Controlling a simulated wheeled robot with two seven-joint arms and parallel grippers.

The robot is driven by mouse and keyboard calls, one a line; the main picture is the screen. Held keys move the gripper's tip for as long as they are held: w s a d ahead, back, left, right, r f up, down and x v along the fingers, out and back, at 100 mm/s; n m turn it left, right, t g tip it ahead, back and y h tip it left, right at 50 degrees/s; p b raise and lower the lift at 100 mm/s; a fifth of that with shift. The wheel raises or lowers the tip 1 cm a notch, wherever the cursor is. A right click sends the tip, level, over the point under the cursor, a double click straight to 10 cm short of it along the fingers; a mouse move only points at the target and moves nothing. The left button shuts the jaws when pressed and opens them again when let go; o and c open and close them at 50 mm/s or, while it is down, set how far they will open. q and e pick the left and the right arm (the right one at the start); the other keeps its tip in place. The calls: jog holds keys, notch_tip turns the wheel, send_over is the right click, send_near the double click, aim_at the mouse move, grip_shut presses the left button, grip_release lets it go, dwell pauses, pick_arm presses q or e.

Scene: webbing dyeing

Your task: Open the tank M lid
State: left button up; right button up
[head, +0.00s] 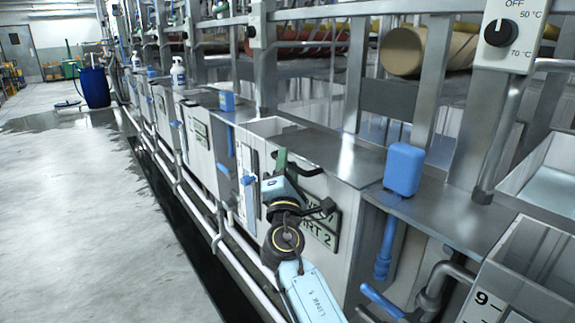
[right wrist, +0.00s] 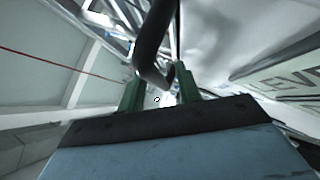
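A flat shiny steel lid (head: 338,152) lies level on top of the tank nearest my right gripper. I cannot read a letter M on this tank. A black bar handle (head: 304,168) juts from the lid's front edge. My right gripper (head: 281,158), with green fingers, is at the tank front, just left of the handle. In the right wrist view its fingers (right wrist: 158,92) stand apart, and the dark bent handle (right wrist: 154,45) shows large ahead, reaching down toward the gap between them. Contact is not clear. My left gripper is not in view.
A green label plate (head: 320,236) is on the tank front, partly behind my arm. A blue box (head: 404,168) stands on the steel ledge to the right. A white pipe (head: 203,207) runs low along the tanks. The floor (head: 80,210) at left is clear.

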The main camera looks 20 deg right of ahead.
jog(key=shift+w+d+r, duration=0.1)
jog(key=shift+w, duration=0.1)
grip_shut()
jog(key=shift+r, duration=0.1)
dwell(0.4)
